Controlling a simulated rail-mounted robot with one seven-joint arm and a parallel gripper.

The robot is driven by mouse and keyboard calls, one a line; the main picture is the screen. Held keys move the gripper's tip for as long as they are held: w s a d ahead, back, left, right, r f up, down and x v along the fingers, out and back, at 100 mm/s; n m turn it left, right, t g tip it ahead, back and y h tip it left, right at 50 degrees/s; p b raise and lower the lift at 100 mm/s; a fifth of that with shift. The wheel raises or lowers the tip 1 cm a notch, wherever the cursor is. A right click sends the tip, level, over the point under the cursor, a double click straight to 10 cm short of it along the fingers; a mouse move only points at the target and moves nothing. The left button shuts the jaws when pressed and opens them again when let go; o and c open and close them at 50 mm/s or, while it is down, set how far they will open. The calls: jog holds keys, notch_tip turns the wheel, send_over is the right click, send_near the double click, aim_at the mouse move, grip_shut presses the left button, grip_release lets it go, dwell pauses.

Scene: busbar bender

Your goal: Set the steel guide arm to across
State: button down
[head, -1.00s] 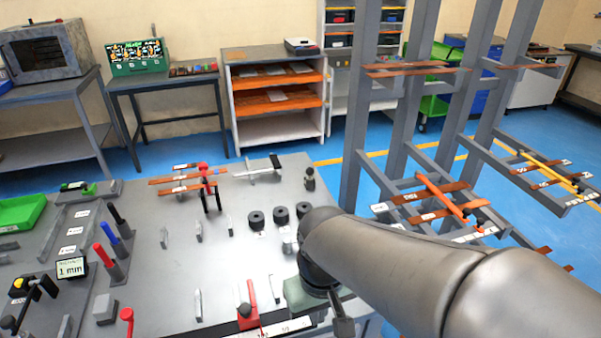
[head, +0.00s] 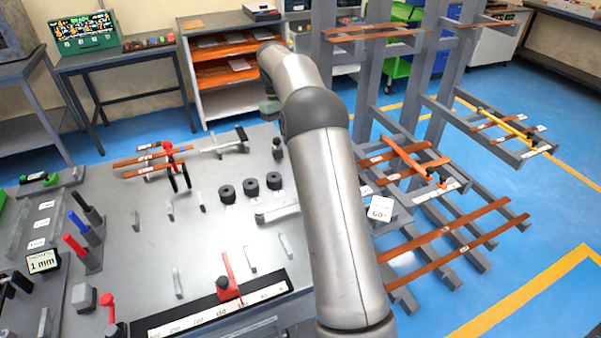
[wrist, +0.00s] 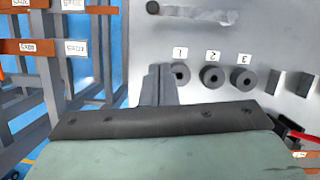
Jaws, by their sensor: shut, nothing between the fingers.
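A flat steel bar (head: 276,213) lies near the dies in the head view, its right end hidden behind my arm. It also shows at the top of the wrist view (wrist: 200,13), with a dark round pivot at its left end. Another steel piece with a black-tipped crossbar (head: 222,146) stands farther back, beside the copper strips. I cannot tell for certain which is the guide arm. My gripper (wrist: 160,85) is shut and empty in the wrist view, left of die 1, apart from the pivoted bar. The head view largely hides its fingers.
Three black round dies (head: 250,187) stand mid-table. A red clamp (head: 168,150) with copper strips is behind them, left. A grey rack with copper bars (head: 445,235) stands right of the table. A short dark post (head: 278,148) stands near the back edge.

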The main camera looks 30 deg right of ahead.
jog(key=shift+w+d+f, duration=0.35)
jog(key=shift+w+d, duration=0.05)
jog(key=shift+d, duration=0.05)
jog(key=shift+f, duration=0.1)
jog(key=p+x, duration=0.1)
jog(key=x, duration=0.9)
jog(key=shift+s, duration=0.15)
jog(key=shift+s+d+p, duration=0.15)
jog(key=shift+s+p, duration=0.15)
jog(key=shift+s, duration=0.9)
jog(key=shift+s+f, duration=0.2)
jog(key=shift+s, duration=0.5)
jog(key=shift+d, duration=0.1)
